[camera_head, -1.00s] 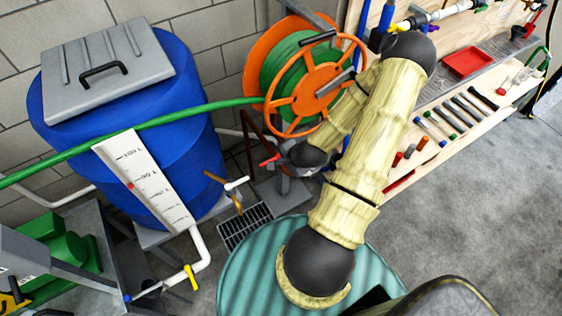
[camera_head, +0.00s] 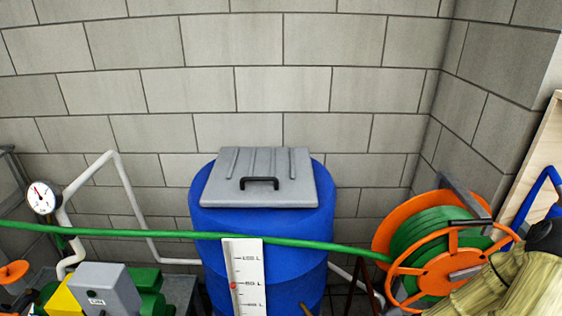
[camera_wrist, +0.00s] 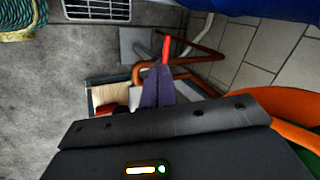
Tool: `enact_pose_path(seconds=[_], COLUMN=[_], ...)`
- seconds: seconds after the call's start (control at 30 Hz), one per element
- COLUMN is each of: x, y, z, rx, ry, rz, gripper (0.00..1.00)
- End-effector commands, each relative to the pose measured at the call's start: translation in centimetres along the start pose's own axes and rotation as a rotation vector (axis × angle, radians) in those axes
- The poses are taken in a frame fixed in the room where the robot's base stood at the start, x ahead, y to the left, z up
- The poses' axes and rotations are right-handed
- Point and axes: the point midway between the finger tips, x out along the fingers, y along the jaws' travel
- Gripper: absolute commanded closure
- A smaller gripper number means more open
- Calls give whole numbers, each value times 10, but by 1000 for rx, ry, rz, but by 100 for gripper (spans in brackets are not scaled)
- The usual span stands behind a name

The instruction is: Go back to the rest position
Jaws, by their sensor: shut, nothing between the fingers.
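My gripper (camera_wrist: 160,82) shows in the wrist view as a dark, narrow wedge with its fingers together and nothing held. A thin red piece shows at its tip; I cannot tell whether it belongs to the gripper or lies beyond it. In the head view only a tan-sleeved part of my arm shows at the lower right, in front of the orange and green hose reel (camera_head: 432,250). My gripper is out of that view.
A blue barrel (camera_head: 262,222) with a grey lid (camera_head: 262,165) stands by the block wall. A green hose (camera_head: 130,233) crosses in front. A gauge (camera_head: 42,197) is at left. The wrist view shows brown pipes (camera_wrist: 185,57), a floor grate (camera_wrist: 97,9) and bare grey floor.

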Motion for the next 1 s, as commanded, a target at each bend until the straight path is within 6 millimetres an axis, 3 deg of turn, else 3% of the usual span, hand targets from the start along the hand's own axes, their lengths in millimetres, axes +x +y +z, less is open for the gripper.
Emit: enact_pose_path(seconds=[0.37, 0.6, 0.8, 1.0], x=[-64, -117, -166, -196], y=[-51, -80, -95, -97], z=[46, 82, 116, 138], rx=[-589, -895, -1117, -1242], ry=[-80, -115, -146, -178], rz=[168, 224, 234, 228], gripper=[100, 100, 100, 100])
